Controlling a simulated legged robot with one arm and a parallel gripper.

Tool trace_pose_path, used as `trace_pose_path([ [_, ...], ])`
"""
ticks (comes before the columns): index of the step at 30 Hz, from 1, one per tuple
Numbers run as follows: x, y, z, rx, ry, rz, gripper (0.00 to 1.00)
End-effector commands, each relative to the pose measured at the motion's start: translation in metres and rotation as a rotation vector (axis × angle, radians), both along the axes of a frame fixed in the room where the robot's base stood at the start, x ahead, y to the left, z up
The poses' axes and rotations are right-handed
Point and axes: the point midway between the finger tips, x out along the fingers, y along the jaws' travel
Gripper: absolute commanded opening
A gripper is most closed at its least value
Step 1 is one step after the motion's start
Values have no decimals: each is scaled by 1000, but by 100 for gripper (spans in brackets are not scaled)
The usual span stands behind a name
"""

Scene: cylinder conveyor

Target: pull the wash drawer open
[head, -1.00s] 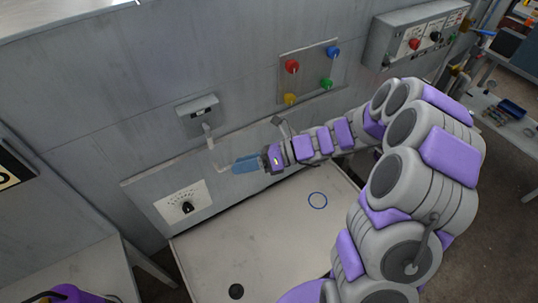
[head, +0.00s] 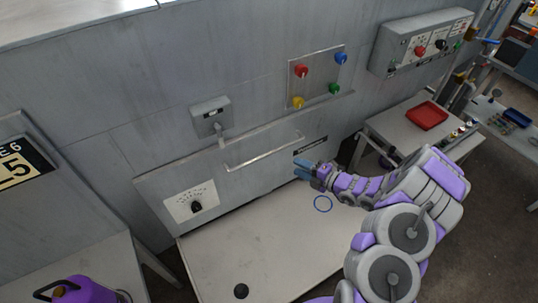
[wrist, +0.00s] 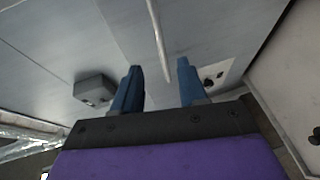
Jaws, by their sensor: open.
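The wash drawer's grey front panel (head: 235,180) looks flush with the wall unit in the head view. A long pale bar handle (head: 263,153) crosses its upper part. My gripper (head: 306,170) is open and empty, right of and slightly below the handle's right end, apart from it. In the wrist view, the gripper's two blue fingers (wrist: 158,80) are spread. The handle bar (wrist: 157,40) shows ahead, between the fingertips in the picture, and no contact shows. A dial plate (head: 191,203) is on the panel's left part.
A grey latch-like box (head: 210,116) with a small lever is above the panel. A plate with coloured knobs (head: 317,78) is higher. A pale worktop (head: 275,245) with a blue ring lies below. A table with a red tray (head: 427,116) stands right.

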Motion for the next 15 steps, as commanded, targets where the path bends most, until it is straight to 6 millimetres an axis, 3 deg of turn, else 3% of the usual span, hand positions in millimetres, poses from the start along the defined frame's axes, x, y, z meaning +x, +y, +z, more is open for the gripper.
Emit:
trace_pose_path([
  [15,53,86,-21,-3,-1,8,42],
])
